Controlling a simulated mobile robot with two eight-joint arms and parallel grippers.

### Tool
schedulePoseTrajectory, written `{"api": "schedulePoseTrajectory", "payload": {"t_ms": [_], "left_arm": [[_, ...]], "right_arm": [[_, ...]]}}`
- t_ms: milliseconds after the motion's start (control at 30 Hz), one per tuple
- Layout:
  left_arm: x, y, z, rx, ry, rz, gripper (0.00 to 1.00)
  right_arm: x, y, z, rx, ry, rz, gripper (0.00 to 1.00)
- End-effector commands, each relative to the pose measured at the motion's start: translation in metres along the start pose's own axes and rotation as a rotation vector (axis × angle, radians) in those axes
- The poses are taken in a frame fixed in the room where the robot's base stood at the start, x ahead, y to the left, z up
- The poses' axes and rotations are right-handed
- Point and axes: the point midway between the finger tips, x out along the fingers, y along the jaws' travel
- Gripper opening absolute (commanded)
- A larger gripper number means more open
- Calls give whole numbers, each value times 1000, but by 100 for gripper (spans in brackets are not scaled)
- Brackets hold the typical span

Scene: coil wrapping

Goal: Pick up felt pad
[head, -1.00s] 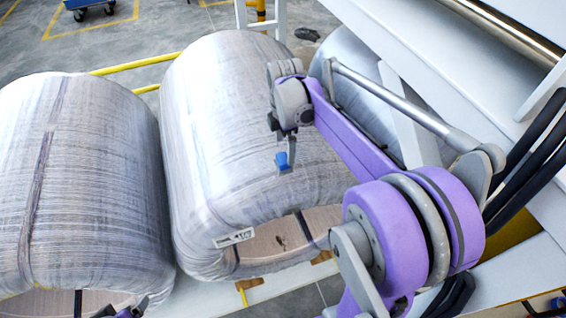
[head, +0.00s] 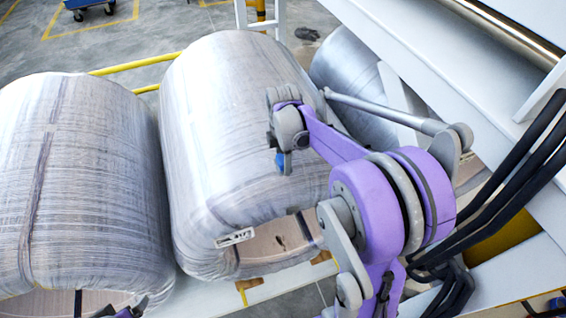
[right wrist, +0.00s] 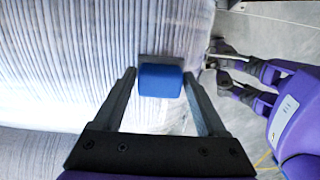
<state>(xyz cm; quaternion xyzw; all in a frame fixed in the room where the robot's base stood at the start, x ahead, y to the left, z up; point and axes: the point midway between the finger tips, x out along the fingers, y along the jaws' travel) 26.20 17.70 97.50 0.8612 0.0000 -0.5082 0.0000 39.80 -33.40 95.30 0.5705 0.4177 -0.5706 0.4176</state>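The felt pad, which I take to be a small blue block with a dark grey plate at its far edge, shows in the right wrist view (right wrist: 160,81) against the wrapped coil. In the head view, a bit of its blue shows (head: 280,160), mostly hidden by my right gripper (head: 286,168). In the right wrist view, the right gripper (right wrist: 160,75) has its fingers spread on either side of the blue block, with narrow gaps. My left gripper (head: 133,308) shows only partly at the bottom edge of the head view, and its fingers are unclear.
The wrapped coil (head: 225,110) stands beside another large coil (head: 90,170) at the left. A third coil (head: 350,80) lies behind my right arm. A white machine frame (head: 430,65) runs along the right. Yellow rails (head: 135,63) and open floor lie behind.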

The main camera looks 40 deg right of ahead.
Motion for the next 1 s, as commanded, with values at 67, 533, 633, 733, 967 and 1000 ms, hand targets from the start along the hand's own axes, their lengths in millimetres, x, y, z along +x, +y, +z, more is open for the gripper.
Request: {"api": "schedulePoseTrajectory", "payload": {"t_ms": [67, 533, 633, 733, 967, 1000], "left_arm": [[0, 0, 0, 0, 0, 0, 85], [0, 0, 0, 0, 0, 0, 85], [0, 0, 0, 0, 0, 0, 85], [-1, 0, -1, 0, 1, 0, 85], [-2, 0, -3, 0, 3, 0, 85], [-3, 0, -4, 0, 4, 0, 85]], "right_arm": [[0, 0, 0, 0, 0, 0, 57], [-1, 0, 0, 0, 0, 0, 10], [-7, 0, 0, 0, 0, 0, 10], [-18, 0, 0, 0, 0, 0, 10], [-62, 0, 0, 0, 0, 1, 10], [-69, 0, 0, 0, 0, 1, 10]]}}
